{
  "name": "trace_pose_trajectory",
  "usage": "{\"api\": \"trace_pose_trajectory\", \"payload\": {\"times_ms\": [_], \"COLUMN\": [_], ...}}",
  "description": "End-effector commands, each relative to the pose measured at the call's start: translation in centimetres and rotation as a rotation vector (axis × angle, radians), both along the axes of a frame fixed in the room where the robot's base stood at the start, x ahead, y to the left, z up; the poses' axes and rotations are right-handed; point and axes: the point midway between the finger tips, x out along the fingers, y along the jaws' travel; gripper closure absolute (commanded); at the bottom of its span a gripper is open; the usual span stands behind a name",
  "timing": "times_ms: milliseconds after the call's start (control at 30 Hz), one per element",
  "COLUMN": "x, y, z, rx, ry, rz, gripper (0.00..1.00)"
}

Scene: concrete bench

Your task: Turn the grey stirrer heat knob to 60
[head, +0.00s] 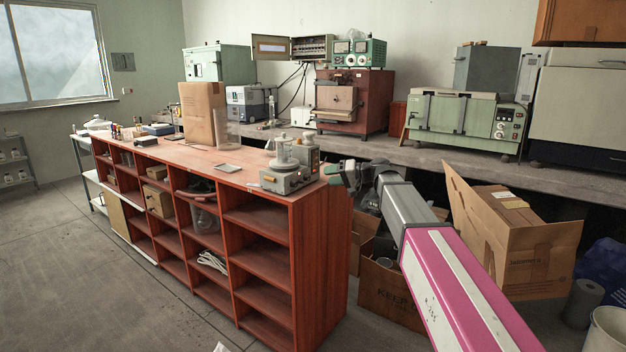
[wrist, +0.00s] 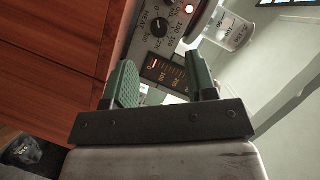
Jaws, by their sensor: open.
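The grey stirrer (head: 288,179) stands on the near right end of the red-brown bench top and carries glassware. In the wrist view its front panel (wrist: 133,43) appears tilted, with a round black knob (wrist: 159,27) beside the word HEAT and a ring of numbers. The knob's exact setting is too small to read. A dark scale window (wrist: 164,72) with orange marks shows between my fingers. My gripper (wrist: 161,62) is open, with green-padded fingers apart and nothing held. The knob lies beyond the fingertips, apart from them. In the head view my gripper (head: 333,172) is just right of the stirrer.
A graduated glass beaker (wrist: 235,32) is at upper right in the wrist view. A second device (head: 306,150) stands behind the stirrer. The shelf unit (head: 262,257) is below, and an open cardboard box (head: 530,255) stands right.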

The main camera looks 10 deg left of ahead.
Motion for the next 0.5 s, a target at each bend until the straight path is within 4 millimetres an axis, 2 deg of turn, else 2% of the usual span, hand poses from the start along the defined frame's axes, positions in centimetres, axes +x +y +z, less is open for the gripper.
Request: {"api": "trace_pose_trajectory", "payload": {"times_ms": [33, 200, 400, 500], "x": [0.2, 0.3, 0.5, 0.5], "y": [1.1, 4.0, 6.4, 6.9], "z": [-0.2, -0.9, -1.4, -1.6], "rx": [0.0, -0.001, -0.001, -0.001], "ry": [0.0, 0.0, 0.001, 0.001], "rz": [0.002, 0.002, 0.0, 0.0], "gripper": [0.48, 0.48, 0.48, 0.48]}}
